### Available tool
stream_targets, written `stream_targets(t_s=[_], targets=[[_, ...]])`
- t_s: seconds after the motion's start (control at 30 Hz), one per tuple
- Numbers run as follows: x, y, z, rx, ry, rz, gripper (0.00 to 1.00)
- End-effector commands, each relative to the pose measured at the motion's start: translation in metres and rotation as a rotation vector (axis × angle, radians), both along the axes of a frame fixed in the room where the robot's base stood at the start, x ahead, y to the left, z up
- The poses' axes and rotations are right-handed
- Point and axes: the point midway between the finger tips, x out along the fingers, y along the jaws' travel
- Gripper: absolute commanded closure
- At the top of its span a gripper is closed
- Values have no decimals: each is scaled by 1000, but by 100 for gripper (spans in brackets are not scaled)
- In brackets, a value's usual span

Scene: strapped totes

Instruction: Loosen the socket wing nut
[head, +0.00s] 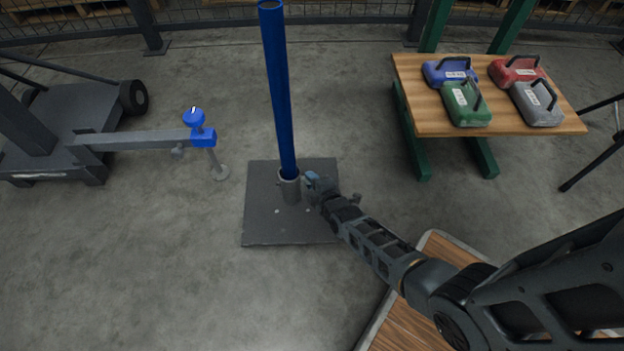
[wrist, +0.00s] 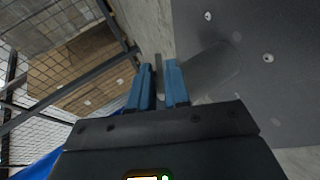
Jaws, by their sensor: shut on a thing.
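A blue pole (head: 279,90) stands upright in a short grey socket (head: 291,190) on a dark square base plate (head: 262,222). My gripper (head: 312,179) is at the right side of the socket, close to its upper part. In the wrist view, the two blue fingers of my gripper (wrist: 159,75) are shut on a thin grey piece, the socket wing nut (wrist: 158,66), which shows as a narrow strip between them. The socket (wrist: 208,70) lies just right of the fingers there. In the head view, my gripper hides the wing nut.
A wooden table (head: 420,108) with green legs holds several handled cases at the back right. A dark wheeled cart (head: 85,115) with a grey beam and blue clamp (head: 203,137) stands left. A wood-topped surface (head: 400,325) lies below my arm. Floor left of the plate is clear.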

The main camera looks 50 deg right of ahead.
Motion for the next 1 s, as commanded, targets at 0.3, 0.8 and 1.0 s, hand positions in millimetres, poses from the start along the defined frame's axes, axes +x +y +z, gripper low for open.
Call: stream_targets(t_s=[0.3,0.8,1.0], targets=[[1,1,-4,-127,-98,2,100],[1,1,-5,-245,-190,2,100],[1,1,-6,-271,-210,2,100]])
